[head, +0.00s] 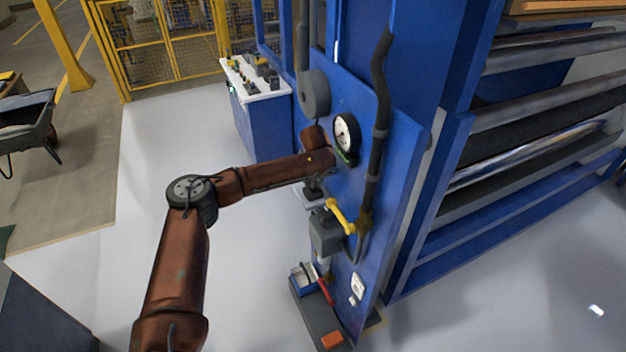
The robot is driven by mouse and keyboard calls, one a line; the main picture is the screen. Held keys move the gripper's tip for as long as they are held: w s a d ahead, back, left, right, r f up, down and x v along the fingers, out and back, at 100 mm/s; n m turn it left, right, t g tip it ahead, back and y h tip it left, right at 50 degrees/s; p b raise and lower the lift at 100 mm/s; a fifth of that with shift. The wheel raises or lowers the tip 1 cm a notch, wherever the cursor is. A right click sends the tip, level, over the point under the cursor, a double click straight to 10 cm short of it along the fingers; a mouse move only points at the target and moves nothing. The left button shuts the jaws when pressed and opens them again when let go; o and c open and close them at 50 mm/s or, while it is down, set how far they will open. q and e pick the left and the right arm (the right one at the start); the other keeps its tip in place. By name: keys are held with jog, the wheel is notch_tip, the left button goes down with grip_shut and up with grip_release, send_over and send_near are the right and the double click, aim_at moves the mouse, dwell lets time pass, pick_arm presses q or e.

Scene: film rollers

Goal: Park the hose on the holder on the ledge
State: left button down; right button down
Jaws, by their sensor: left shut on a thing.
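My left arm reaches in from the left to the blue panel. My left gripper (313,190) points down close to the panel's left edge, above a grey box (325,236) with a yellow lever. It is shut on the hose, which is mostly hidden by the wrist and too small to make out. A thin dark line (317,122) hangs from a grey round drum (315,93) toward the wrist. The dark ledge (312,318) at the panel's foot carries a small blue holder-like box (303,278) and a red-handled item (326,291). I cannot tell for sure which is the holder. My right gripper is not in view.
A round gauge (346,132), a thick dark pipe (378,130) and the yellow lever (340,216) stand out from the panel. An orange block (332,341) lies on the ledge's front. Large rollers (540,110) are at right.

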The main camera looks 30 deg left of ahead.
pick_arm(q)
jog(key=shift+f, duration=0.3)
jog(key=c, duration=1.6)
grip_release()
